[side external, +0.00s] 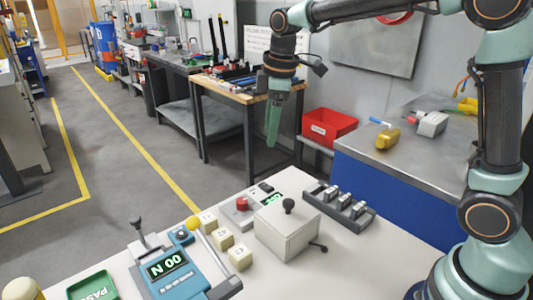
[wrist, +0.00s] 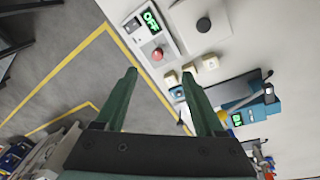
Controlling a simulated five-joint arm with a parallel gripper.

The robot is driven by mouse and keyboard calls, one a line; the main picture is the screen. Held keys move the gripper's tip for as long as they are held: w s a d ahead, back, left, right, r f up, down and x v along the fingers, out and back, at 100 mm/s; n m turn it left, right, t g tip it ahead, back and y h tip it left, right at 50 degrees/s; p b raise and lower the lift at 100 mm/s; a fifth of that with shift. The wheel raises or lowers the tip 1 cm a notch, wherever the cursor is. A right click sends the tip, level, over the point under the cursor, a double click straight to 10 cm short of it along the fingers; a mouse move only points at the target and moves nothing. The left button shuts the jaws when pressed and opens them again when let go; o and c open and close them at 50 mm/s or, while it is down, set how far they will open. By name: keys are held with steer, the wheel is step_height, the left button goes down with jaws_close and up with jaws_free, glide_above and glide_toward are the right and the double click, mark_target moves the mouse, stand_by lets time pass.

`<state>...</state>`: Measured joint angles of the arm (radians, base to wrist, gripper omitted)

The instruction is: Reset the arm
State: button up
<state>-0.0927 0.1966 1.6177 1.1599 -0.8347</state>
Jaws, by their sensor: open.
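My gripper (side external: 272,125) hangs from my arm above and beyond the far edge of the pale table, pointing down. In the wrist view its two green fingers (wrist: 160,95) are spread apart with nothing between them. It is apart from everything on the table. My arm reaches from the right across the top of the side view.
On the pale table stand a white box with a black knob (side external: 287,228), a red button unit (side external: 241,208), several cream blocks (side external: 222,238), a blue "N 00" device (side external: 168,268), a green tray (side external: 93,287) and a switch row (side external: 340,205). A red bin (side external: 328,125) stands behind.

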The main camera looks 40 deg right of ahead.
steer(key=s+d+m+t, duration=0.3)
steer(key=s+m, duration=0.7)
steer(key=s, duration=0.6)
steer(key=shift+d+m+t, duration=0.3)
steer(key=shift+d, duration=0.3)
